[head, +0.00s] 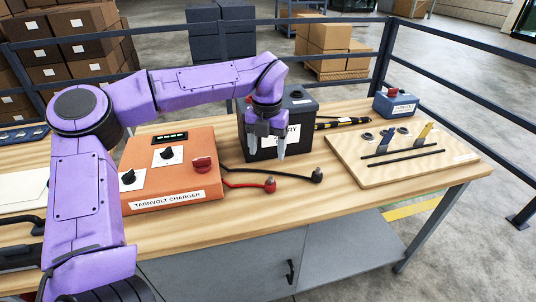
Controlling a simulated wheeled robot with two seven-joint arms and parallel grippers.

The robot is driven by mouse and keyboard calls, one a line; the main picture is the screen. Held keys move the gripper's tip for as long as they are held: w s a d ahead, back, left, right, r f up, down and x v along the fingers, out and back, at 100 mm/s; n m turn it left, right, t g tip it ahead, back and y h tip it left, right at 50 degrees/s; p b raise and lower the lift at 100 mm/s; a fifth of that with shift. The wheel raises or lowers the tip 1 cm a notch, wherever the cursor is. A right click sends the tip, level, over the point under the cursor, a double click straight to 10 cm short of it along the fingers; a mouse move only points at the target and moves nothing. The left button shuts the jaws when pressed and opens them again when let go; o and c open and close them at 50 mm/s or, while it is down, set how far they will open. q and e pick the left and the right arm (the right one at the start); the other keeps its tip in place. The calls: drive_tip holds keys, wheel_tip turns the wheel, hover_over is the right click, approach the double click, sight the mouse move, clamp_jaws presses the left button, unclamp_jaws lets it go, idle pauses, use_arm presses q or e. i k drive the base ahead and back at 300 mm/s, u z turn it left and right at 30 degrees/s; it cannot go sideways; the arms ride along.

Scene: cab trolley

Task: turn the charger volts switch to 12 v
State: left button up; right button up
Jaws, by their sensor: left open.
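The orange charger (175,186), labelled TARNVOLT CHARGER, sits on the wooden bench left of centre. Its top has a black knob (128,177) on a white plate at the left, another black knob (167,153) on a white plate further back, and a red knob (202,165) at the right. The plate markings are too small to read, so I cannot tell which knob is for volts or where it points. My left gripper (266,148) is open, pointing down in front of the dark battery (298,128), right of the charger and apart from its knobs. My right gripper is not in view.
Red (269,185) and black (317,175) clamps on leads lie right of the charger. A wooden board (400,165) with tools and a blue TARNVOLT box (397,104) stand at the right. My left arm arches over the charger's back. The bench front right is clear.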

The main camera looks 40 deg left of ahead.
sight(128, 178)
drive_tip(key=u, duration=1.9)
